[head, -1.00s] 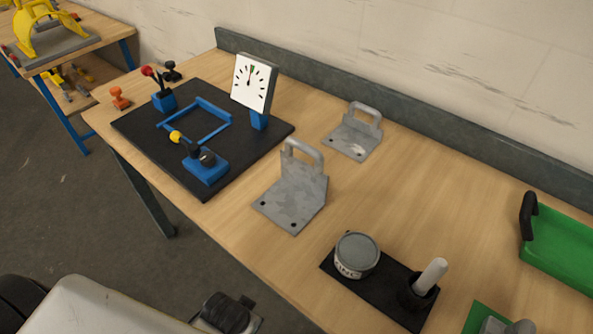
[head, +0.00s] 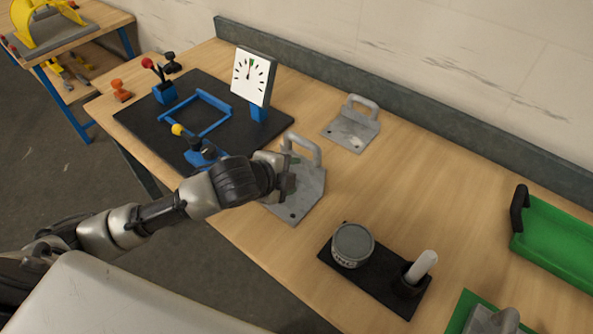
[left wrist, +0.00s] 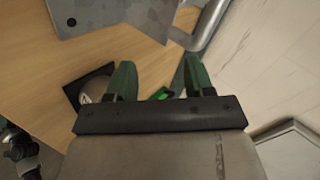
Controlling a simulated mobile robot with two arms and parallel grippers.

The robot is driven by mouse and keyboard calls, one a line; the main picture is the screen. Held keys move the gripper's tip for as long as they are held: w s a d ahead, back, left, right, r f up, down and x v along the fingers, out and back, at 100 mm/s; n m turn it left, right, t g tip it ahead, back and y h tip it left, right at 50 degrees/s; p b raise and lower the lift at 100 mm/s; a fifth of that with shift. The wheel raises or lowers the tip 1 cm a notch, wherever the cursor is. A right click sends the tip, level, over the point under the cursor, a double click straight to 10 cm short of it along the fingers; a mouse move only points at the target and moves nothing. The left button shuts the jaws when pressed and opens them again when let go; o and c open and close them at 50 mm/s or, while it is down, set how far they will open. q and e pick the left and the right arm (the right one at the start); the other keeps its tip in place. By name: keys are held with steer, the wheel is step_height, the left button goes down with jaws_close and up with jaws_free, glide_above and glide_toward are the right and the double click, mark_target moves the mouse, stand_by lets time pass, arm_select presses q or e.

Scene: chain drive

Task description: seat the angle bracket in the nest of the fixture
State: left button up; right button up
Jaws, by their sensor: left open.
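A grey metal angle bracket (head: 312,190) with a loop handle stands on the bench near the middle of the head view, partly hidden by my left gripper (head: 284,176). In the left wrist view its plate (left wrist: 105,14) and handle are at the top, beyond the green fingertips. My left gripper (left wrist: 158,78) is open with nothing between its fingers. The fixture is a black plate (head: 150,131) with a blue frame nest (head: 222,98), empty, a dial, and a yellow-knobbed clamp partly hidden by my arm. A second similar bracket (head: 351,128) stands farther back. My right gripper is not in view.
A black mat (head: 376,287) with a round tin (head: 352,245) and a white-topped upright piece (head: 422,265) lies near the front edge. A green tray (head: 555,235) is at right, and a grey part on a green mat at lower right. A wall strip bounds the back.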

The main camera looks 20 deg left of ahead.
mark_target(297, 140)
arm_select(q)
steer(key=w+a+r+m+t, duration=0.1)
steer(key=w+a+r+m, duration=0.2)
steer(key=w+a+r, duration=0.1)
steer(key=p+x, duration=0.1)
steer(key=x, duration=0.4)
steer(key=shift+w+f, duration=0.1)
steer(key=shift+w, duration=0.25)
steer(key=shift+w+d+f+p, duration=0.25)
steer(key=shift+w+d+p, duration=0.1)
steer(key=shift+w+p, duration=0.2)
steer(key=p+x, duration=0.1)
steer(key=x, duration=0.2)
steer(key=shift+d+f, duration=0.1)
steer(key=shift+d, duration=0.05)
steer(key=shift+w+d+f, duration=0.1)
steer(key=shift+w+f, duration=0.15)
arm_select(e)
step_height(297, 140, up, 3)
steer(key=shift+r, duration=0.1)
arm_select(q)
steer(key=shift+s, duration=0.1)
steer(key=shift+c, duration=0.2)
